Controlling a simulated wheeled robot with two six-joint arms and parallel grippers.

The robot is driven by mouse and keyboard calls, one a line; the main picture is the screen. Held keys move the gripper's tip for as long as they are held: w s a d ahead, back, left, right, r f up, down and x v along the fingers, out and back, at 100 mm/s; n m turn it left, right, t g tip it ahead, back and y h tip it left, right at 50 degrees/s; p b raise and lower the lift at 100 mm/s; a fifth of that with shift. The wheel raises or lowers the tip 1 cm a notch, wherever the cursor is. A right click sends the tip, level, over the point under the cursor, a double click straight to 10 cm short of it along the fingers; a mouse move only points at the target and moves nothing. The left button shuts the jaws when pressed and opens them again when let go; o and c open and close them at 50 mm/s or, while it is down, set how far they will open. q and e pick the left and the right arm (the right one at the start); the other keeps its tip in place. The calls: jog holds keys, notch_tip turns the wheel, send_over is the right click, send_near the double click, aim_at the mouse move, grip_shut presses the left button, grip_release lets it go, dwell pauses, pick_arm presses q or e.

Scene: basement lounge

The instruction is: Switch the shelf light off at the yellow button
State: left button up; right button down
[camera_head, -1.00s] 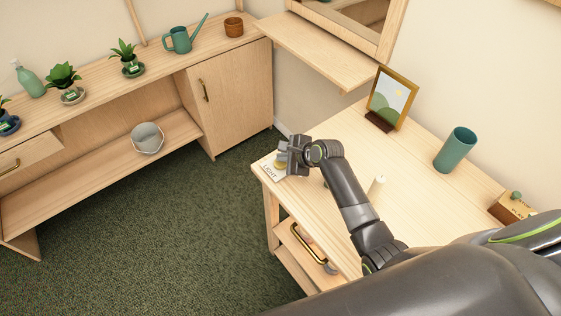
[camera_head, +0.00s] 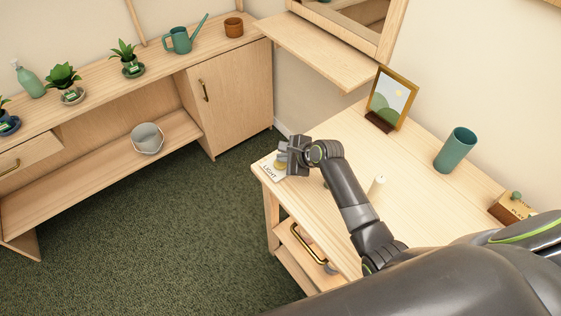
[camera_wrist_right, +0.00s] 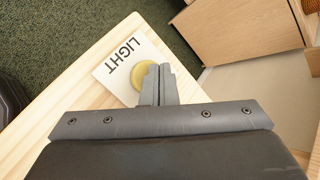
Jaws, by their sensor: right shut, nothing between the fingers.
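The yellow button (camera_wrist_right: 146,73) is round and sits on a white plate marked LIGHT (camera_wrist_right: 117,64) at the corner of the wooden table. In the head view the button (camera_head: 280,164) is partly covered by my right gripper (camera_head: 284,160). My right gripper is shut and empty, and in the right wrist view its closed fingertips (camera_wrist_right: 157,70) overlap the button's edge. I cannot tell whether they touch it. A shelf light is not clearly visible. My left gripper is not in view.
A wooden wall shelf (camera_head: 320,52) juts out behind the table. Green carpet (camera_head: 165,220) lies clear at left.

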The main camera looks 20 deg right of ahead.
aim_at(283, 164)
jog(key=shift+f, duration=0.15)
dwell(0.5)
jog(key=shift+f, duration=0.3)
jog(key=shift+r+p, duration=0.45)
jog(key=shift+p, duration=0.45)
jog(key=shift+r, duration=0.1)
notch_tip(283, 164, up, 6)
jog(key=p, duration=0.7)
jog(key=shift+p, duration=0.35)
